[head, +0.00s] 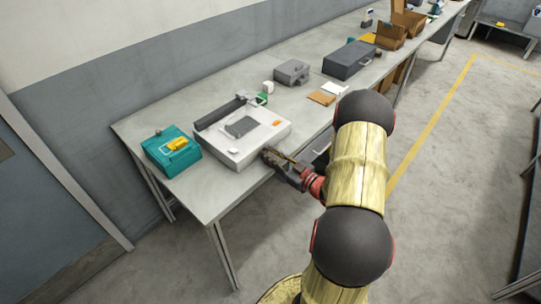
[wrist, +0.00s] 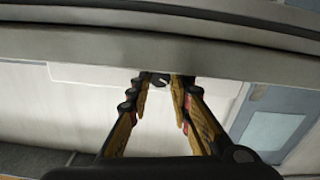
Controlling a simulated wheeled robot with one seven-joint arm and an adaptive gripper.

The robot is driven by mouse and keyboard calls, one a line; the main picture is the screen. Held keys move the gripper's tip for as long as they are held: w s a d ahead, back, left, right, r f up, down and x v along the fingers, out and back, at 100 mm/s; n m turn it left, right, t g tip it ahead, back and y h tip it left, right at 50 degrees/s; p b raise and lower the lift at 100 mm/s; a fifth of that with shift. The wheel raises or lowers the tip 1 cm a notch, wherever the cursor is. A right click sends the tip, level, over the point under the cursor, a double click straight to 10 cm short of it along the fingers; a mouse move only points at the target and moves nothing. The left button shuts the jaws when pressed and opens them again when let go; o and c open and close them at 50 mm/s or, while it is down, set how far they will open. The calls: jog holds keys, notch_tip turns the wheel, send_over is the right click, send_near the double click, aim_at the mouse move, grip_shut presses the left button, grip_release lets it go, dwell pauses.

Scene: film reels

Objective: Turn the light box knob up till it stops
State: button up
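The light box (head: 222,151) is a pale flat box with a dark panel on top, near the left end of the long table. My gripper (head: 270,156) is at its front right side, low beside the box. In the wrist view, the two fingers of my gripper (wrist: 160,84) stand apart, on either side of a small dark knob (wrist: 158,79). The knob is partly hidden between the fingertips. I cannot tell whether both fingertips press on it. The knob is hidden by my gripper in the head view.
A teal case (head: 168,158) with a yellow item on top stands left of the light box. A small grey case (head: 292,72), orange and white cards (head: 322,97) and a dark case (head: 349,60) lie farther along the table (head: 215,205). Floor in front is clear.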

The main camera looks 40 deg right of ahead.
grip_shut()
jog(key=shift+m+p, duration=0.4)
jog(key=m+p, duration=0.2)
jog(key=shift+r+m+p, duration=0.15)
jog(key=shift+m+p, duration=0.2)
jog(key=shift+m, duration=0.05)
jog(key=m+p, duration=0.4)
jog(key=m, duration=0.1)
jog(key=shift+f+m, duration=0.2)
jog(key=shift+m, duration=0.2)
jog(key=shift+o, duration=2.1)
grip_release()
